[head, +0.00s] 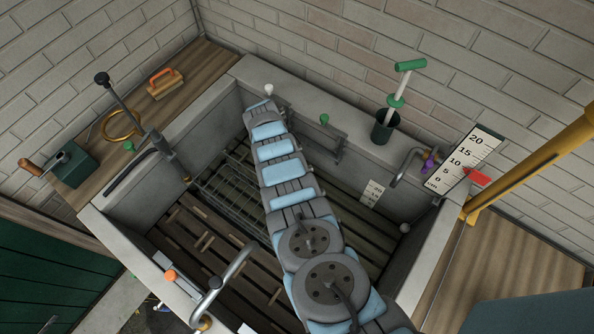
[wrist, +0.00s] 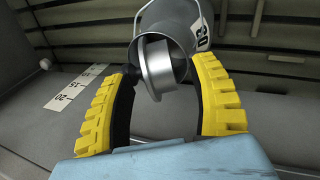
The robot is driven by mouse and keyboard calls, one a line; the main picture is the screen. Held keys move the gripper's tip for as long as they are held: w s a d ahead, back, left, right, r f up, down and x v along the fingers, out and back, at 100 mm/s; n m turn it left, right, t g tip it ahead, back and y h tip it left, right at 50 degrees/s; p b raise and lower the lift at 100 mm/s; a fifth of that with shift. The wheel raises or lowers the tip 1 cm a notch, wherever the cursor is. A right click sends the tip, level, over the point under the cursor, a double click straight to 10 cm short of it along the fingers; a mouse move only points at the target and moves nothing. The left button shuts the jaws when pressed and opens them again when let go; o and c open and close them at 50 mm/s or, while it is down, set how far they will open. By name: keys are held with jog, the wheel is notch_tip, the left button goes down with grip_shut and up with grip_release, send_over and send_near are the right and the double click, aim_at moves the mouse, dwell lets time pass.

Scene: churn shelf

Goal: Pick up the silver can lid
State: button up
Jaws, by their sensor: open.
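The silver can lid (wrist: 157,66) shows in the wrist view, a metal plug shape with a wider rim, in front of the mouth of a silver can (wrist: 180,14) marked 03. It looks tilted relative to the mouth. I cannot tell whether it touches the can. My gripper (wrist: 162,66) is open, with its yellow ribbed fingers on either side of the lid. Gaps show between the lid and both fingers, so nothing is gripped. I cannot make out the lid, the can or my gripper in the head view.
A grey stone trough (head: 225,128) with a slatted floor surrounds the work area. A bent metal pipe (head: 232,272) crosses its front wall. A green-handled tool stands in a dark green cup (head: 383,126) on the back ledge. A white scale (head: 462,160) stands at the right.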

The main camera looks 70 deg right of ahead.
grip_shut()
dwell(0.3)
jog(key=shift+r+p, duration=0.7)
jog(key=shift+r, duration=0.55)
notch_tip(320, 180, up, 8)
jog(key=shift+f, duration=0.25)
